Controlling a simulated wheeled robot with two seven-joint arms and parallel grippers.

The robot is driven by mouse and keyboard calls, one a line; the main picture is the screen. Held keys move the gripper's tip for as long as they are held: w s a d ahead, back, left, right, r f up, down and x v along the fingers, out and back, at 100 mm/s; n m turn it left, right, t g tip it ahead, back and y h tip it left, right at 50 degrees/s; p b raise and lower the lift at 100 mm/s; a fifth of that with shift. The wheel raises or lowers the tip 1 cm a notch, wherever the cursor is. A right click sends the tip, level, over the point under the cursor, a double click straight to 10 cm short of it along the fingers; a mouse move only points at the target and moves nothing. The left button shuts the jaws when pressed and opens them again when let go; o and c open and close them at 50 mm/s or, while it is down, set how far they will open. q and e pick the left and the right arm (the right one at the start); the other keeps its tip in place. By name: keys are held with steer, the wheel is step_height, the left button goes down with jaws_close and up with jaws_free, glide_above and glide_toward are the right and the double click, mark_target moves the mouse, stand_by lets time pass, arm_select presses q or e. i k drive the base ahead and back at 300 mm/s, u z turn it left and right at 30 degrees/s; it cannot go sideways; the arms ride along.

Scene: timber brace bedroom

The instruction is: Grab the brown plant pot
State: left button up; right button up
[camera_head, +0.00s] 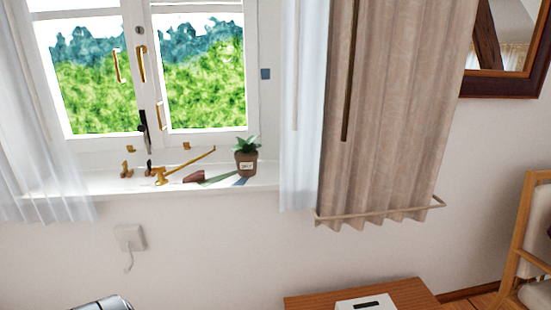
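The brown plant pot (246,163) stands upright on the white window sill, near its right end. It has a pale label on its front and a small green plant (246,146) growing out of its top. A silvery rounded shape shows at the bottom edge, left of the middle; it may be part of my own arm. Neither of my grippers can be made out in the head view, and nothing touches the pot.
The sill (85,184) also holds brass window hardware (161,176), a small reddish-brown object (194,177) and flat strips beside the pot. A beige curtain (390,120) hangs to the right. Below are a wooden table (300,302) with a white box (378,301) and a chair (535,235).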

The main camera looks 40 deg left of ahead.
mark_target(246, 156)
steer(key=u, duration=0.25)
steer(key=i, duration=0.6)
steer(key=u, duration=0.45)
